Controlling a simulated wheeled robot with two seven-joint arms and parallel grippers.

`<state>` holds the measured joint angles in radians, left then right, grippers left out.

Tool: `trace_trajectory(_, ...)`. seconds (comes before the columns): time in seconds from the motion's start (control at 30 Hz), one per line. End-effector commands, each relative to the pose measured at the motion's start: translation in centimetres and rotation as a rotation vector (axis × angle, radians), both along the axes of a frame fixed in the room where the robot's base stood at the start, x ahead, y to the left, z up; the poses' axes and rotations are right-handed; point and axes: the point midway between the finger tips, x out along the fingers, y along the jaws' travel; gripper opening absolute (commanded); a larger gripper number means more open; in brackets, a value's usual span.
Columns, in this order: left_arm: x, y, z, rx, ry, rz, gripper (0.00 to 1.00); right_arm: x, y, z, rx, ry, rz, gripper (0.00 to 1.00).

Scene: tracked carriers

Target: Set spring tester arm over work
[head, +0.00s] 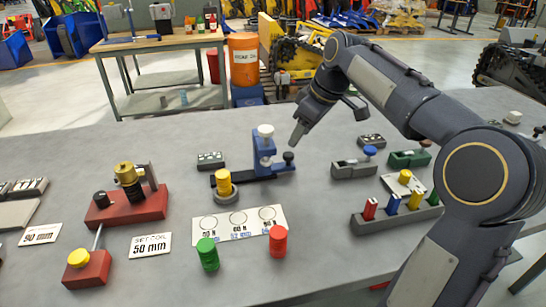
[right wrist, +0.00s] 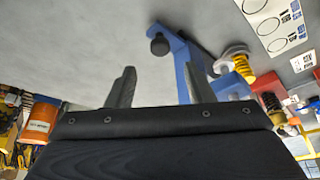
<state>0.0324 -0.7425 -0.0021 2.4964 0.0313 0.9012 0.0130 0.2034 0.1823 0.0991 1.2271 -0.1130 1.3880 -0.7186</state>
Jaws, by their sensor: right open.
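The blue spring tester (head: 264,150) stands near the middle of the table, with a white knob on top and a black ball knob (head: 288,157) at its right end. A yellow spring (head: 223,181) stands upright on a pale round seat at its left end. My right gripper (head: 298,132) is just right of and above the black knob, apart from it in the head view. In the right wrist view the two fingers (right wrist: 158,90) are spread with nothing between them. The tester's blue frame (right wrist: 182,62), black knob (right wrist: 160,46) and yellow spring (right wrist: 243,68) show beyond them. My left gripper is out of view.
A white card with circles (head: 240,238) lies in front of the tester, with green (head: 207,254) and red (head: 278,241) springs at its front edge. A red fixture (head: 128,207) stands left. A rack (head: 396,217) of coloured pieces is right, close to my forearm.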

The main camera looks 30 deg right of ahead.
Motion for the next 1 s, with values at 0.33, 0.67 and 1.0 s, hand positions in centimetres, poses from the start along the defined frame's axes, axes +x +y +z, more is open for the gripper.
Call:
trace_trajectory(0.33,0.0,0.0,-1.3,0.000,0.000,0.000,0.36,1.7,1.1,-5.1,0.000,0.002,-0.001,0.48)
trace_trajectory(0.67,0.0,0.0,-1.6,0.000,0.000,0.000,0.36,2.3,1.5,-6.6,0.000,-0.001,-0.002,0.48)
trace_trajectory(1.0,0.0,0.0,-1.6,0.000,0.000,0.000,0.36,2.2,1.5,-6.5,0.001,-0.001,-0.003,0.23)
